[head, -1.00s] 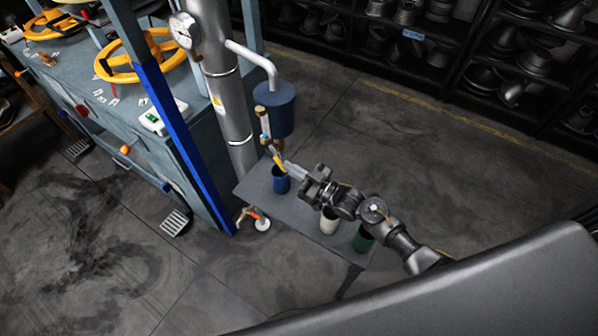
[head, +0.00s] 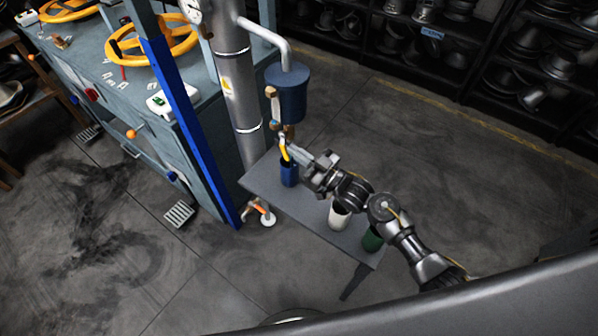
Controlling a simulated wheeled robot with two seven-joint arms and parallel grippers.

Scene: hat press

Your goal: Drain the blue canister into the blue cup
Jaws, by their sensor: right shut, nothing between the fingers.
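The blue canister (head: 287,98) hangs under a bent grey pipe beside the steel column. A small yellow lever (head: 285,151) shows below it. The blue cup (head: 288,176) stands upright on the grey side table (head: 262,180), under the canister's outlet. My right gripper (head: 294,148) reaches in from the right, shut and empty, its fingertips close to the yellow lever and above the cup. I cannot tell whether they touch the lever. The gripper partly hides the outlet and the cup's rim. No liquid stream is discernible. My left gripper is out of view.
A white cup (head: 339,215) and a green cup (head: 372,239) stand farther right on the same table, below my right arm. A blue post (head: 180,130) and a workbench with yellow handwheels (head: 150,42) are at the left. Dark shelves (head: 450,60) line the back.

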